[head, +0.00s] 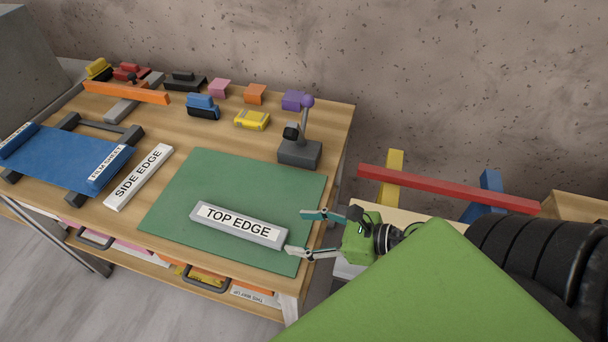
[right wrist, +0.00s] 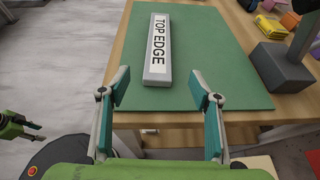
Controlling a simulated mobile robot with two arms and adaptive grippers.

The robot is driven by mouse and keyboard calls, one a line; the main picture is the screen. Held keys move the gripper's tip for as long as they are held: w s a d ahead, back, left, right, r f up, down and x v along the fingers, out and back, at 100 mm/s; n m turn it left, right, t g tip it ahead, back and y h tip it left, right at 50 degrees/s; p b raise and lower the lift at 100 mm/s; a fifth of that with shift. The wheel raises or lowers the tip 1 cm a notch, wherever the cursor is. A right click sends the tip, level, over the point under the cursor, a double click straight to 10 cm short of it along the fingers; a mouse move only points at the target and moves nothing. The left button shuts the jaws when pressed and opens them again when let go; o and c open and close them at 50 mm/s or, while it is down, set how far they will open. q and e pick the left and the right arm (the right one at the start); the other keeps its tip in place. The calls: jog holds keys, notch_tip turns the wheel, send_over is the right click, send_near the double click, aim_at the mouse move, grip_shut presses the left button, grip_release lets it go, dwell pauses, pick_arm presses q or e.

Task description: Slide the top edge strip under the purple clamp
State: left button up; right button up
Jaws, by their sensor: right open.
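The top edge strip (head: 239,225) is a grey bar with a white "TOP EDGE" label, lying flat on the green mat (head: 182,203). In the right wrist view the strip (right wrist: 158,50) points away from me.
A side edge strip (head: 139,178) and a blue film sheet (head: 62,158) lie left of the mat. Toy cars and coloured blocks, including a purple block (head: 293,100), line the table's back. A red bar (head: 440,188) lies right of the table.

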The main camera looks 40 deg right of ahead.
aim_at(253, 228)
jog(key=shift+s+a, duration=0.1)
jog(key=shift+w+a+f, duration=0.1)
jog(key=shift+w+a, duration=0.15)
jog(key=shift+w, duration=0.2)
jog(key=p+x, duration=0.3)
jog(key=x, duration=0.8)
jog(key=shift+w+a+f, duration=0.2)
jog(key=shift+w+f, duration=0.05)
jog(key=shift+w+a+f+p, duration=0.25)
jog(key=shift+w+a+p, duration=0.05)
jog(key=shift+w, duration=0.05)
pick_arm(q)
jog(key=r, duration=0.3)
jog(key=shift+s+a+r, duration=0.2)
jog(key=shift+s+r, duration=0.05)
jog(key=shift+s, duration=0.05)
